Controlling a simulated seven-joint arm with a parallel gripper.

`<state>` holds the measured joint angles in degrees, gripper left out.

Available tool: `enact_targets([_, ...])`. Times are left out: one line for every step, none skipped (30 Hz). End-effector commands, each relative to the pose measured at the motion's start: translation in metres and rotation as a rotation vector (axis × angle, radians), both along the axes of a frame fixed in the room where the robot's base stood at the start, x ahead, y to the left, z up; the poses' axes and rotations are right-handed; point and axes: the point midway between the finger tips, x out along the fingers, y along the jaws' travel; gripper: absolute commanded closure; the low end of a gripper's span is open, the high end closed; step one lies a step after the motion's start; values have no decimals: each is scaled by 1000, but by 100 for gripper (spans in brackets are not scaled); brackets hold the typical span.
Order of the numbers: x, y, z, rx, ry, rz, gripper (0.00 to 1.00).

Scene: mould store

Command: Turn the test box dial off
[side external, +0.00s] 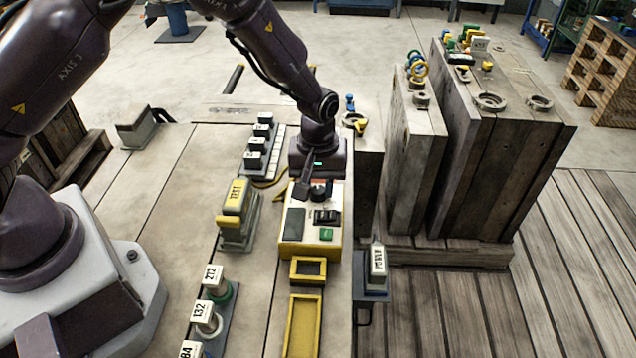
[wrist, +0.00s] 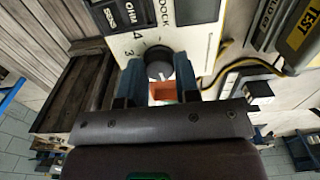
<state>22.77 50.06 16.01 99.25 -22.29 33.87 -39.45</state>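The test box (side external: 297,249) is a yellow-edged box with a pale top panel, lying on the bench; it also shows in the wrist view (wrist: 204,41). Its round dark grey dial (wrist: 158,62) sits on the panel with printed figures around it, 4 and 3 being legible. My gripper (side external: 310,190) is low over the far end of the box. In the wrist view my gripper's fingers (wrist: 159,76) stand apart, one on each side of the dial. I cannot make out contact with it. An orange-red part (wrist: 162,91) shows between the fingers. The dial's exact setting is unclear.
A yellow-topped TEST block (side external: 235,198) stands left of the box, with a row of labelled blocks (side external: 257,146) behind it. Numbered blocks (side external: 208,312) stand nearer. A POWER block (side external: 376,265) is at the right edge. Tall wooden moulds (side external: 490,160) rise at the right.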

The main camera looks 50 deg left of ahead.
Motion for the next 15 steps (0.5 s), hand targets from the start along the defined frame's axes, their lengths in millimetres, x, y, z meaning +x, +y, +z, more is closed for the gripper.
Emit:
enact_targets([-1,0,0,0,3,1,59])
enact_targets([-1,0,0,-1,2,1,53])
enact_targets([-1,0,0,0,1,0,45])
enact_targets([-1,0,0,0,1,0,45])
enact_targets([0,0,0,0,1,0,45])
enact_targets([0,0,0,0,1,0,45])
enact_targets([0,0,0,0,1,0,45])
enact_targets([0,0,0,-1,1,0,45])
enact_targets([0,0,0,-1,1,0,45])
enact_targets([0,0,0,0,0,-1,45])
enact_targets([0,0,0,0,0,-1,45])
enact_targets([0,0,2,-1,-1,-1,45])
enact_targets([0,0,4,-1,-1,-1,45])
enact_targets([1,0,6,-1,-2,-1,45])
enact_targets([1,-1,11,-1,-1,-1,45])
